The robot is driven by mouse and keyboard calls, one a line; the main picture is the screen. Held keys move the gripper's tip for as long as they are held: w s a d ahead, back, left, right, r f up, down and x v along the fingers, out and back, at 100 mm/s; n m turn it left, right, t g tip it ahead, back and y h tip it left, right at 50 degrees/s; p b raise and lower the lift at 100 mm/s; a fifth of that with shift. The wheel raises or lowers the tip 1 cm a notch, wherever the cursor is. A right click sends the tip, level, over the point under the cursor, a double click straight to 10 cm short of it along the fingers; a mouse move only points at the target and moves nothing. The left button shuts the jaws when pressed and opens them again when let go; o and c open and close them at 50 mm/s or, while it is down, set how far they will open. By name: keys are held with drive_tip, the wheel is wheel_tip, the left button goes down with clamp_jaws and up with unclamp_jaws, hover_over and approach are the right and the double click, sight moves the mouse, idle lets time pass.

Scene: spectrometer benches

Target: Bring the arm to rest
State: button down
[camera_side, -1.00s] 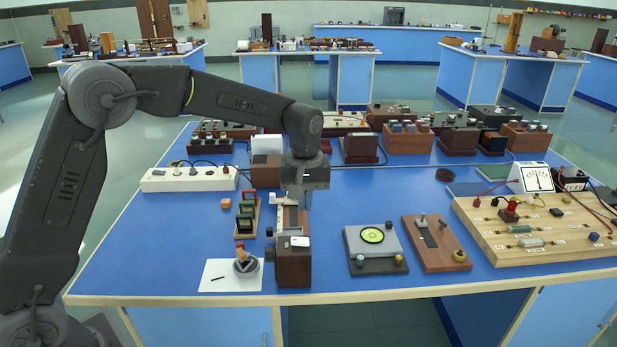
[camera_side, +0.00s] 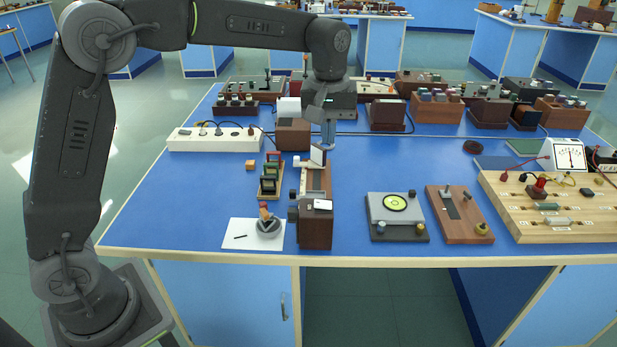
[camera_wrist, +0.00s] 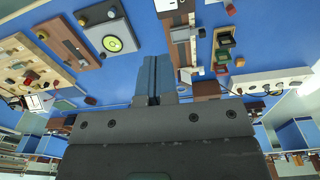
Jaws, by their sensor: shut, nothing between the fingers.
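My gripper (camera_side: 328,135) hangs from the wrist above the blue bench, pointing down. Its fingers are together with nothing between them, as the wrist view (camera_wrist: 154,78) also shows. In the side view it is just behind the wooden spectrometer bench (camera_side: 316,228), which carries a small tilted plate (camera_side: 318,156) at its far end. The fingertips appear above the bench and apart from it; the exact height is hard to tell. My upper arm reaches across the top left of the side view.
A filter rack (camera_side: 270,178), a white paper (camera_side: 240,235) with a small grey device (camera_side: 268,225), and a power strip (camera_side: 215,140) lie left. A levelling plate (camera_side: 394,207), brown board (camera_side: 460,215) and circuit board (camera_side: 545,208) lie right. Several wooden boxes stand behind.

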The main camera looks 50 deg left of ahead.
drive_tip(key=s+a+r+m+t, duration=0.1)
drive_tip(key=s+r+m, duration=0.15)
drive_tip(key=s, duration=0.45)
drive_tip(key=s+a+r+m+t, duration=0.1)
drive_tip(key=s+r+m+t, duration=0.15)
drive_tip(key=s, duration=0.55)
drive_tip(key=s+f+m+t, duration=0.1)
drive_tip(key=s+f+m, duration=0.2)
drive_tip(key=s, duration=0.8)
drive_tip(key=shift+s+a+f+t, duration=0.3)
drive_tip(key=shift+a+f+t, duration=0.05)
drive_tip(key=shift+f, duration=0.25)
